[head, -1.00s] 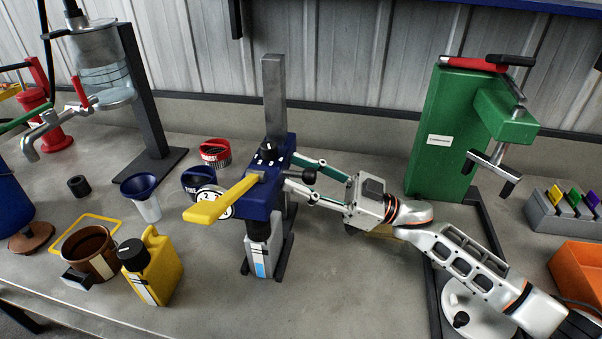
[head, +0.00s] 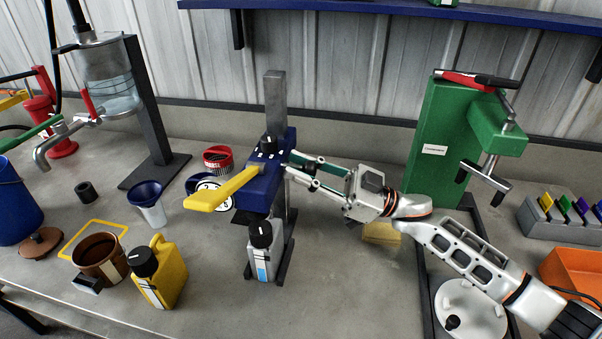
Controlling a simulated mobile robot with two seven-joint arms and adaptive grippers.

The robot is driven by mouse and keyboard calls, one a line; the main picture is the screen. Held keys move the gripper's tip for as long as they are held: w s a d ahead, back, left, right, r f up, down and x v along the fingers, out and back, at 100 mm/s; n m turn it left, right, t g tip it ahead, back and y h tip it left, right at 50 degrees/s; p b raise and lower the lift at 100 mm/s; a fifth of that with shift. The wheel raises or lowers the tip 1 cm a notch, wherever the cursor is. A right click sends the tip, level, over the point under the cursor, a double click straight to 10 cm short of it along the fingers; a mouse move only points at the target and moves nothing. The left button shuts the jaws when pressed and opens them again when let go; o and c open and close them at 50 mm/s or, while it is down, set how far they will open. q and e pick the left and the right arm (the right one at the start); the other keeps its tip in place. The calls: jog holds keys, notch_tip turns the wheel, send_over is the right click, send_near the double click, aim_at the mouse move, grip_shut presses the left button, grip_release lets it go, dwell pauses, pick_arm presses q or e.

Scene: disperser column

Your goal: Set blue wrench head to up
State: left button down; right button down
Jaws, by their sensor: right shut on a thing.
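The blue head (head: 262,190) is mounted on a grey upright column (head: 275,92), below the column's top. A yellow lever (head: 222,191) sticks out to its left and a black knob (head: 268,143) sits on top. My right gripper (head: 291,164) reaches in from the right. Its fingers are shut at the head's right side, and the exact part between the tips is hidden. A grey bottle with a black cap (head: 260,234) stands upright below the head. My left gripper is not in view.
A yellow jug (head: 172,275), a brown pot (head: 104,262) and a blue funnel (head: 148,195) stand to the left. A green press (head: 437,130) stands to the right, behind my right arm.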

notch_tip(320, 180, up, 5)
jog(key=p, duration=0.3)
jog(key=shift+r, duration=0.2)
jog(key=c, duration=1.8)
grip_release()
jog(key=shift+r, duration=0.1)
jog(key=shift+f, duration=0.2)
jog(key=shift+d+f, duration=0.15)
jog(key=shift+d, duration=0.1)
jog(key=v, duration=1.1)
jog(key=shift+d, duration=0.3)
